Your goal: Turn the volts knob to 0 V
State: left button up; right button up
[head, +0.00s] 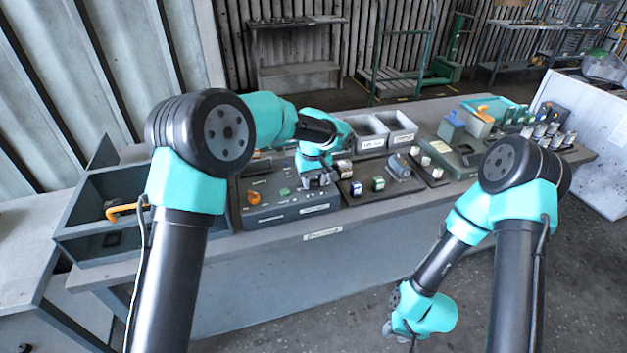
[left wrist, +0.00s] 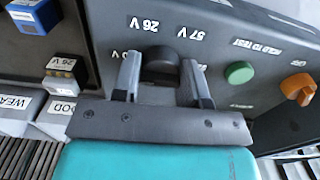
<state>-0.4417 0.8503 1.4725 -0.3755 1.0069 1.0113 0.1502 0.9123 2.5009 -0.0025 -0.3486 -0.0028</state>
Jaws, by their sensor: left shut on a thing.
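The volts knob (left wrist: 160,62) is a black round knob on the dark grey sloped panel (left wrist: 255,25), seen in the left wrist view. Upside-down labels "26 V" and "57 V" stand beside it, and a "0" label is partly covered by a finger. My left gripper (left wrist: 163,78) is shut on the knob, one finger on each side. The knob's pointer is hidden, so its setting cannot be read. In the head view my left gripper (head: 318,180) is at the panel (head: 290,212) and covers the knob. My right gripper (head: 390,332) hangs low in front of the bench, its fingers too small to judge.
On the panel are a green button (left wrist: 239,72) and an orange knob (left wrist: 298,88). A grey open bin (head: 85,248) stands left; bins (head: 385,128) stand behind.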

aim_at(313, 179)
pick_arm(q)
jog(key=o, duration=0.9)
jog(key=shift+r, duration=0.15)
notch_tip(313, 179, up, 17)
jog(key=shift+r, duration=0.1)
dwell(0.4)
